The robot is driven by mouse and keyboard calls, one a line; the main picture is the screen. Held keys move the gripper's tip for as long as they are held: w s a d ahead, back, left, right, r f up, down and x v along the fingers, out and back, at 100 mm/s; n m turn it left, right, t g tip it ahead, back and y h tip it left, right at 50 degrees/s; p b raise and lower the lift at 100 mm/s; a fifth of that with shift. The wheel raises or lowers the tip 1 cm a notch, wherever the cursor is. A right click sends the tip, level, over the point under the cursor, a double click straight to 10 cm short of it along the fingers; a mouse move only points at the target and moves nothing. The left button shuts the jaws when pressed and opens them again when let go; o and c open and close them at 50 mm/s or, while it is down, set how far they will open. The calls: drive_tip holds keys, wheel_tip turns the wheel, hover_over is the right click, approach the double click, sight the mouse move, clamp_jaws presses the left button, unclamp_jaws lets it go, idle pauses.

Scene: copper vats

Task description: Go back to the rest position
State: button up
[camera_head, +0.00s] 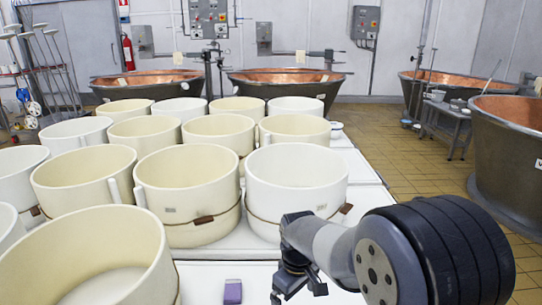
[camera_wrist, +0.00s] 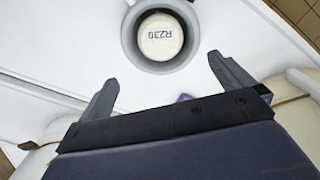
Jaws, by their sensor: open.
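My gripper (camera_head: 298,291) hangs low over the white table at the bottom of the head view, at the end of my arm. In the wrist view its two fingers are spread wide apart, and the space between the fingertips (camera_wrist: 162,69) is empty. Beyond the fingertips, a round off-white piece marked R230 (camera_wrist: 161,37) sits inside a grey round holder (camera_wrist: 131,30). A small purple block (camera_head: 233,291) lies on the table left of my gripper. Its edge shows in the wrist view (camera_wrist: 184,98), partly hidden by the gripper body.
Several large cream tubs (camera_head: 193,185) crowd the white table (camera_head: 215,270), with one white tub (camera_head: 296,185) close behind my gripper. Copper vats (camera_head: 285,82) stand at the back and right. A tiled floor aisle (camera_head: 405,150) is clear right of the table.

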wheel_tip(320, 180, down, 11)
drive_tip(key=b, duration=0.2)
drive_tip(key=shift+b, duration=0.4)
wheel_tip(320, 180, up, 3)
drive_tip(key=shift+f+p, duration=0.2)
drive_tip(key=shift+p, duration=0.85)
